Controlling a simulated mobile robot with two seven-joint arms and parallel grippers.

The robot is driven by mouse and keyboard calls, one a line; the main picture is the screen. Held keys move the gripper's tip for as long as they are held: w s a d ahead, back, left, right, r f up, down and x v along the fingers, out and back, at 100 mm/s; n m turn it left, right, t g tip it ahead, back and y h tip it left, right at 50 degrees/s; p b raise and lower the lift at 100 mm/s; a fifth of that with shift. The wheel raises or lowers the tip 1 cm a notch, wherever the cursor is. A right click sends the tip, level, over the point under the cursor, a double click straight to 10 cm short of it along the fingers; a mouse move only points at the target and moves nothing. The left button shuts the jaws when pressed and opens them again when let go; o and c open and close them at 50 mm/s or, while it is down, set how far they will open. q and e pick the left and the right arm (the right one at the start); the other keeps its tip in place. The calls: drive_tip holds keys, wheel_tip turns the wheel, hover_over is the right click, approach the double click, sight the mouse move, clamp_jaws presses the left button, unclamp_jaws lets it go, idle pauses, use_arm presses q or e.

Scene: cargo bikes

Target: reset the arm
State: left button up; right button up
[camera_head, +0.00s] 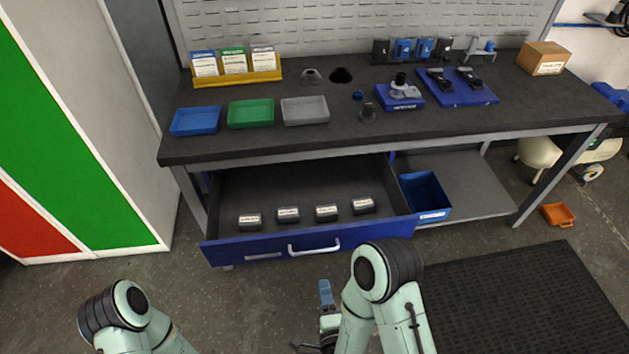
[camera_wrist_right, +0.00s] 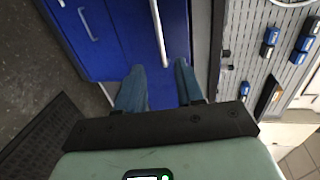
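My right gripper (camera_head: 326,292) hangs low in front of the open drawer in the head view, partly hidden by my own right arm (camera_head: 385,290). In the right wrist view its two blue fingers (camera_wrist_right: 158,83) stand apart with nothing between them. A blue panel with a pale bar handle (camera_wrist_right: 160,35) lies beyond the fingers. My left arm (camera_head: 128,305) shows at the lower left of the head view, bent. Its gripper is out of the picture.
The open blue drawer (camera_head: 310,247) holds several small labelled boxes. The workbench (camera_head: 250,146) carries blue, green and grey trays and a blue fixture (camera_head: 400,103). A blue bin (camera_head: 424,195) is right of the drawer. A black mat (camera_head: 520,300) and orange tray (camera_head: 558,214) lie on the floor.

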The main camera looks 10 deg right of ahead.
drive_tip(key=s+d+f+n+g+p, duration=0.5)
drive_tip(key=s+f+n+g, duration=0.15)
drive_tip(key=f+g, duration=0.35)
drive_tip(key=s+f+n+g+y+p, duration=0.1)
drive_tip(key=s+n+g+y+p, duration=0.2)
drive_tip(key=s, duration=0.9)
drive_tip(key=n+g, duration=0.3)
drive_tip(key=n, duration=0.1)
drive_tip(key=shift+d+f+g+p, duration=0.3)
drive_tip(key=shift+d, duration=0.1)
